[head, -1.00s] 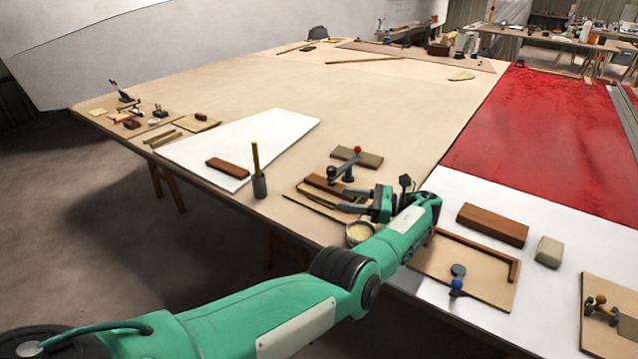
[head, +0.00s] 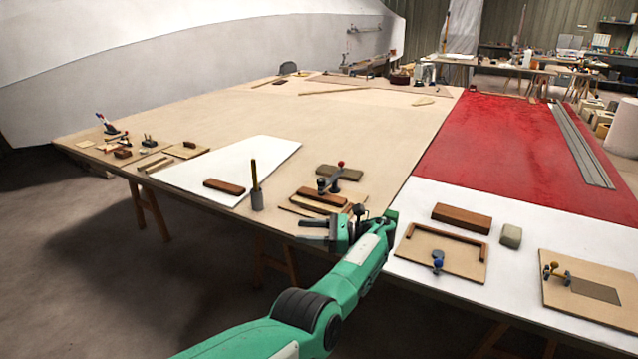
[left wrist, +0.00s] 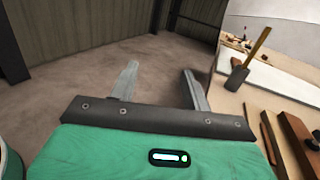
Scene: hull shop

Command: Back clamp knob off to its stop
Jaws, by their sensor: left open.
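Three small clamps show in the head view; I cannot tell which the task means. One has a dark lever with a red ball (head: 340,163) and stands by a brown block (head: 322,197) at the bench's front. One has a blue knob (head: 438,265) and stands on a thin board (head: 462,266). My left gripper (head: 301,230) is open and empty at the bench's front edge, nearer me than the red-ball clamp. Its two fingers show apart in the left wrist view (left wrist: 160,68).
The bench's middle (head: 300,120) is clear.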

